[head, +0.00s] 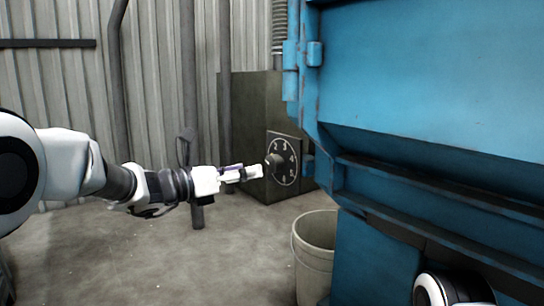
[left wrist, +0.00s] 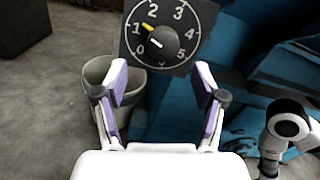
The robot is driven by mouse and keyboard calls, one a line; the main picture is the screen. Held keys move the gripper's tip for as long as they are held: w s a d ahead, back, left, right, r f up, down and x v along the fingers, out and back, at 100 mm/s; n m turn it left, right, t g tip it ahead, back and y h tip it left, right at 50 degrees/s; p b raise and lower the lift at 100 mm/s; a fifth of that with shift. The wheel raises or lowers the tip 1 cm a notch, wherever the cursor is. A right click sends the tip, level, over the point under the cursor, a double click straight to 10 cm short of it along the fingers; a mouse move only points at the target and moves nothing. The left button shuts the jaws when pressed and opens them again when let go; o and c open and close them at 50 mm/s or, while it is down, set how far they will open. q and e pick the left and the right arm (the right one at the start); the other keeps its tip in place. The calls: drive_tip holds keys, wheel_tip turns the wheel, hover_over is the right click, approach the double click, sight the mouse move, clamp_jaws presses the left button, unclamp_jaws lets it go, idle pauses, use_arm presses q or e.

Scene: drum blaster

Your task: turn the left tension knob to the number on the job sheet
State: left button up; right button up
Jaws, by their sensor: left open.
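The tension knob (head: 274,161) is a dark round knob on a black numbered dial plate (head: 291,146). In the left wrist view, the knob (left wrist: 165,43) stands above and beyond the fingertips. It bears a short white line toward the dial's left side. A yellow mark (left wrist: 148,28) lies between 1 and 2; I cannot tell which mark is the pointer. My left gripper (head: 257,171) is open just in front of the knob. In the left wrist view its purple-padded fingers (left wrist: 161,84) are apart with nothing between them. No job sheet shows. My right gripper is not in view.
A large blue machine (head: 430,80) fills the right side. A pale bucket (head: 315,250) stands on the floor below the dial. A dark green cabinet (head: 245,110) and corrugated wall (head: 60,80) are behind. The concrete floor (head: 180,265) at lower left is clear.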

sight(270, 165)
use_arm(q)
drive_tip(key=shift+w+d+f, duration=0.1)
drive_tip(key=shift+w+d, duration=0.15)
drive_tip(key=shift+d, duration=0.15)
drive_tip(key=b+x, duration=0.2)
drive_tip(key=x, duration=0.3)
drive_tip(key=shift+w+d+b, duration=0.15)
drive_tip(key=shift+d+b, duration=0.2)
drive_tip(key=shift+d, duration=0.05)
drive_tip(key=shift+w+d, duration=0.25)
drive_tip(key=shift+d, duration=0.05)
drive_tip(key=shift+r, duration=0.25)
drive_tip(key=c, duration=1.1)
